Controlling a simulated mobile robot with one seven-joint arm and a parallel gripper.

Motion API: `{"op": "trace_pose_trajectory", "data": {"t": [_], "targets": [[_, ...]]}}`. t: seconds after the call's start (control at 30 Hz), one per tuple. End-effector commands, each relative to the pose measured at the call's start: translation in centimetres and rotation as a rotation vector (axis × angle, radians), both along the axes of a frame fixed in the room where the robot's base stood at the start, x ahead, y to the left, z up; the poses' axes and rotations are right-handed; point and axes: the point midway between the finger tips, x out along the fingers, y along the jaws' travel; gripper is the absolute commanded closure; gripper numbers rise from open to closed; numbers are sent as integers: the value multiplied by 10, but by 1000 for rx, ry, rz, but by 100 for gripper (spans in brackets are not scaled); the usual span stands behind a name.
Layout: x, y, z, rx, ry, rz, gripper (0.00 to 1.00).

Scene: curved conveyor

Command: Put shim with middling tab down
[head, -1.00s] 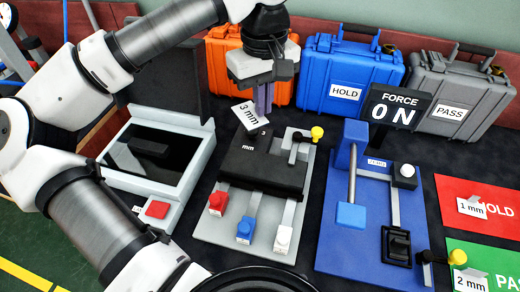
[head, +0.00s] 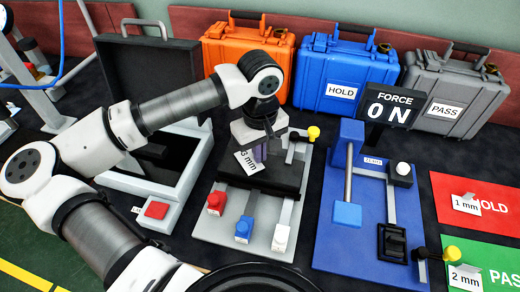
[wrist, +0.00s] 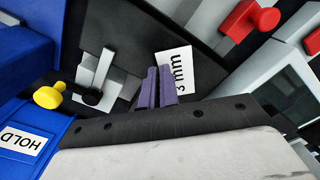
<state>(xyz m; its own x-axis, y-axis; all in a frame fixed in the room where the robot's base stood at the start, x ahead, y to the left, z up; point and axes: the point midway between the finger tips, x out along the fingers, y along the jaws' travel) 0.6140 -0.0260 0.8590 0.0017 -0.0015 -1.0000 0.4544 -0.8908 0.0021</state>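My gripper (head: 259,155) is low over the black block of the grey fixture (head: 205,230). Its purple fingers, also in the wrist view (wrist: 157,90), are close together on a shim with a white 3 mm tag (head: 248,163). The tag, tilted, also shows in the wrist view (wrist: 174,72). The shim's body is mostly hidden, and I cannot tell whether it touches the block. A shim with a 1 mm tag (head: 466,204) lies on the red HOLD mat (head: 450,184). One with a 2 mm tag (head: 466,280) lies on the green PASS mat (head: 500,257).
The fixture has red (head: 216,201), blue (head: 243,228) and white (head: 281,238) knobs and a yellow-knobbed lever (head: 313,132). To its right stands a blue press (head: 335,245) with a FORCE display (head: 389,108) reading 0 N. Orange, blue and grey cases line the back.

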Motion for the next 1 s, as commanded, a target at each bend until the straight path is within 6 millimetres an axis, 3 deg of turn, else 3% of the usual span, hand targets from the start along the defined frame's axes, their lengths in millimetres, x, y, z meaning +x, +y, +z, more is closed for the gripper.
{"op": "trace_pose_trajectory", "data": {"t": [0.33, 0.5, 0.83, 1.0], "targets": [[0, 0, -5, 0, -1, 0, 100], [0, 0, -3, 0, 0, 0, 75], [0, 0, -1, 0, 0, 0, 75], [1, 0, 15, 1, -3, 0, 75]]}}
